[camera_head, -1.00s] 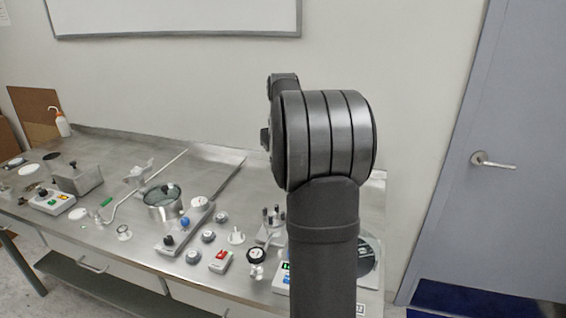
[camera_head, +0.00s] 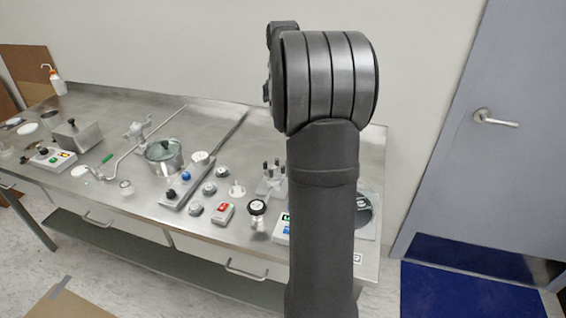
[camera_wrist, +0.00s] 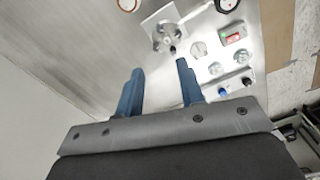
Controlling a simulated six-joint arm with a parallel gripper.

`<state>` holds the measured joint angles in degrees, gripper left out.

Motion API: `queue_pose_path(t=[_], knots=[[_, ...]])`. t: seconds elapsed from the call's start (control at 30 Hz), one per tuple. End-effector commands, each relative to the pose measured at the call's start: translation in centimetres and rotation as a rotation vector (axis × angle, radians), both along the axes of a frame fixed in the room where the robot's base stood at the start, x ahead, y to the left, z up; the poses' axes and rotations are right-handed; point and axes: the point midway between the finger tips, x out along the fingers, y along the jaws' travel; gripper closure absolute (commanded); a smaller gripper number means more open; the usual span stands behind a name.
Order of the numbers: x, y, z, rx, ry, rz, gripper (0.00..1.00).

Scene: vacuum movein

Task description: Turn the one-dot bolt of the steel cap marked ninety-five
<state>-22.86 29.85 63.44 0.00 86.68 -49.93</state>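Several small round grey pieces, such as one by the blue knob (camera_head: 222,172), one below it (camera_head: 209,189) and one nearer the front (camera_head: 196,208), sit on the steel bench. They may be caps, but any number or dots are too small to read, so I cannot tell which is marked ninety-five. My gripper (camera_wrist: 159,66) has two blue fingers spread apart with nothing between them. It is above the bench, apart from the objects. The gripper is hidden in the head view behind my arm.
A red-buttoned box (camera_head: 224,213), a black-knobbed gauge (camera_head: 257,208), a pronged fixture (camera_head: 271,180), a lidded pot (camera_head: 164,157) and a lever bar (camera_head: 187,187) crowd the steel bench (camera_head: 225,142). A door (camera_head: 495,80) is at the right.

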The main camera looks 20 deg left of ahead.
Motion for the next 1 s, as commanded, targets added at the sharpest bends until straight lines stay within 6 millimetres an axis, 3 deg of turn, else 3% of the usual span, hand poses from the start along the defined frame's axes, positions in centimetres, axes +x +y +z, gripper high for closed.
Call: queue_pose_path(t=[0.6, 0.8, 1.0], knots=[[-0.1, 0.0, -12.6, -0.002, 0.005, -0.003, 0.65], [-0.1, 0.0, -15.5, -0.002, 0.004, -0.003, 0.65], [0.0, 0.0, -16.7, -0.001, 0.000, -0.004, 0.65]])
